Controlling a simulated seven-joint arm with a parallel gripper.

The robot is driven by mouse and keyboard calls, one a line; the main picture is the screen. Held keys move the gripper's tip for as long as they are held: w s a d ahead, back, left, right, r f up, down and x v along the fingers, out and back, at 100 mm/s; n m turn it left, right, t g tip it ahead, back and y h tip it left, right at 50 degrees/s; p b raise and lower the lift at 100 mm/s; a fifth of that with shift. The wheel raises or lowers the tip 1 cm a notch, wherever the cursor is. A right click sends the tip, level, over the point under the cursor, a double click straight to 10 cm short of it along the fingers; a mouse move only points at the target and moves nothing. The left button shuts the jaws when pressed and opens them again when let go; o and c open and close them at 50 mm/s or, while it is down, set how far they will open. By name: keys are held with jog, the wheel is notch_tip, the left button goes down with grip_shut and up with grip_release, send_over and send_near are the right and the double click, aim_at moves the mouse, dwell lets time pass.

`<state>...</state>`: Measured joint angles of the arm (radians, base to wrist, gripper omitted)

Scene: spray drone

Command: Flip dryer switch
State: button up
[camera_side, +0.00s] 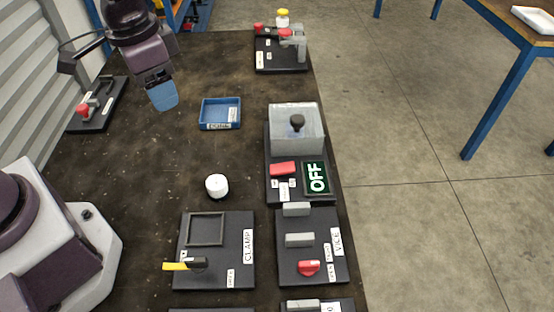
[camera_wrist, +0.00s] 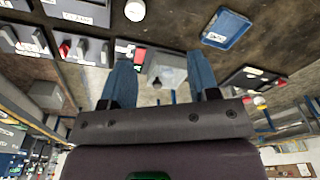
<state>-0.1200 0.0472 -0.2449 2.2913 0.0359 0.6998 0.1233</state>
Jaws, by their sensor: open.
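The dryer (camera_side: 297,130) is a clear grey box with a black knob on a dark base along the right side of the table. Its red switch (camera_side: 283,169) sits on the front of the base, beside a display (camera_side: 316,178) reading OFF. My gripper (camera_side: 163,95), with blue fingers, is raised over the back left of the table, well apart from the dryer. In the wrist view my gripper (camera_wrist: 163,70) is open and empty. The dryer (camera_wrist: 168,68) shows between the fingers there, farther off, with the left finger close to its red switch in the picture.
A blue tray (camera_side: 220,114) lies between my gripper and the dryer. A white cylinder (camera_side: 217,186), the clamp board (camera_side: 214,250) and the vice board (camera_side: 312,246) stand nearer the front. Another board with red and grey parts (camera_side: 282,52) is at the back.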

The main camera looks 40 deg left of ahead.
aim_at(282, 168)
jog(key=w+d+f+m+t+h, duration=0.25)
jog(key=w+d+f+m, duration=0.35)
jog(key=w+d+f, duration=0.4)
jog(key=shift+g+h, duration=0.25)
jog(key=shift+h, duration=0.1)
jog(key=x, duration=0.8)
jog(key=w+x, duration=0.1)
jog(key=x, duration=0.2)
jog(key=shift+w+a+f, duration=0.1)
jog(key=shift+a+f, duration=0.15)
jog(key=shift+f, duration=0.05)
jog(key=shift+c, duration=0.4)
